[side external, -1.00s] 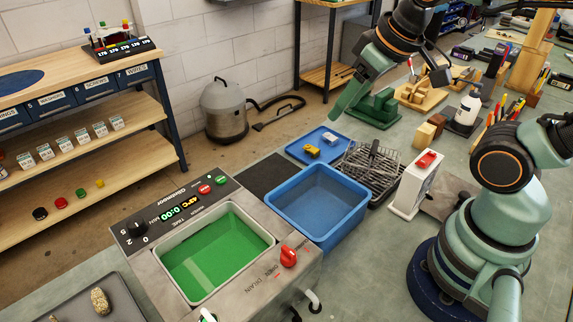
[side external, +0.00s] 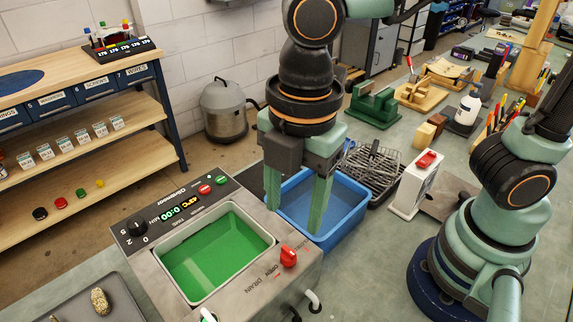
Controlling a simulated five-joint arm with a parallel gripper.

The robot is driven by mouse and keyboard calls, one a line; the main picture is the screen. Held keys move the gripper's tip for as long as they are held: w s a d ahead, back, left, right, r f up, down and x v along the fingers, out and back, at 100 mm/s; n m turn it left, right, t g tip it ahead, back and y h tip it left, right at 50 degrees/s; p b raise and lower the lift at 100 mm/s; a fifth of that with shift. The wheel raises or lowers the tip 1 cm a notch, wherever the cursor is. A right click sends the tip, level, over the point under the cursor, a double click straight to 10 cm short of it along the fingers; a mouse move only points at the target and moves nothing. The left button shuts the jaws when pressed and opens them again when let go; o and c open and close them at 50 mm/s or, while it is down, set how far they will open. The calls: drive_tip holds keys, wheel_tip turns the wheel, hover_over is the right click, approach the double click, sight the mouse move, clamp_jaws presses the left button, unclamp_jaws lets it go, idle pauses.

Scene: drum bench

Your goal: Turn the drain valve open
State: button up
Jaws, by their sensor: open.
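The drain valve is a red knob (side external: 288,256) on the front right corner of the steel bath unit (side external: 317,268), beside printed words that include DRAIN. The bath's basin holds green liquid (side external: 215,255). My gripper (side external: 295,218) points down with its two green fingers apart and nothing between them. In the picture its fingers overlap the blue tub and stand above and behind the red knob, apart from it. My gripper hides the left part of the tub and the tray behind it.
The blue tub (side external: 350,205) stands right of the bath. A wire basket (side external: 375,165) and a white box with a red switch (side external: 414,185) are further right. A control panel (side external: 175,208) runs along the bath's back left edge. A dark tray (side external: 75,305) lies at lower left.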

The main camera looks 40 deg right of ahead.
sight(290, 251)
drive_tip(key=f, duration=1)
drive_tip(key=shift+w, duration=0.3)
clamp_jaws()
